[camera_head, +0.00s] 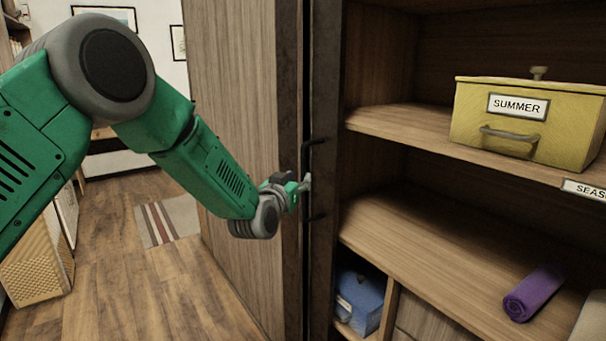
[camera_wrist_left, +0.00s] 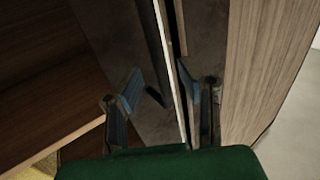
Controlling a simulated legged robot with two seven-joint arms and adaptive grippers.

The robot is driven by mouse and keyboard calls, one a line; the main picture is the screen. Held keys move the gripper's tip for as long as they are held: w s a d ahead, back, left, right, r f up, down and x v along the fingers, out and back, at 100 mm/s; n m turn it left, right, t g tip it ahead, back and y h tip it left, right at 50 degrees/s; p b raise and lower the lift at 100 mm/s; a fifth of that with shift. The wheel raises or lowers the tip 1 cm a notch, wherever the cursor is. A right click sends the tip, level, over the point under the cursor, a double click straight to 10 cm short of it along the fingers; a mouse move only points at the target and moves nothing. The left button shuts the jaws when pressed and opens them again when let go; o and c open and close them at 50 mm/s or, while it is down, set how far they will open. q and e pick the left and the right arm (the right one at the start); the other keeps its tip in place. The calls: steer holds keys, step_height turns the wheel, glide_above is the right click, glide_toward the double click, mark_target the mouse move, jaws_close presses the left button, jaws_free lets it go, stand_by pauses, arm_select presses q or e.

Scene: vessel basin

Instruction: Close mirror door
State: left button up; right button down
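A tall wooden door panel (camera_head: 235,120) with a dark frame stands left of the open shelves. I take it for the mirror door, but no mirror face is clearly visible. A black bar handle (camera_head: 314,141) shows along the dark upright strips. My left gripper (camera_head: 304,184) is at handle height beside these strips. In the left wrist view its two fingers (camera_wrist_left: 160,94) are apart, with dark frame and a thin pale edge (camera_wrist_left: 169,70) showing between them. I cannot tell whether the fingers touch the door or handle. My right gripper is out of view.
The open shelves (camera_head: 420,215) at right hold a yellow box (camera_head: 520,115) labelled SUMMER, a purple roll (camera_head: 534,292) and a blue box (camera_head: 359,301). A striped rug (camera_head: 168,221) and a woven box (camera_head: 38,268) lie at left. Wooden floor (camera_head: 135,295) between is clear.

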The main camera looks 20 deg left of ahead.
mark_target(302, 174)
arm_select(q)
steer(key=shift+w+d, duration=0.15)
steer(key=shift+w, duration=0.9)
steer(key=shift+w+d, duration=0.1)
steer(key=shift+w, duration=0.9)
jaws_close()
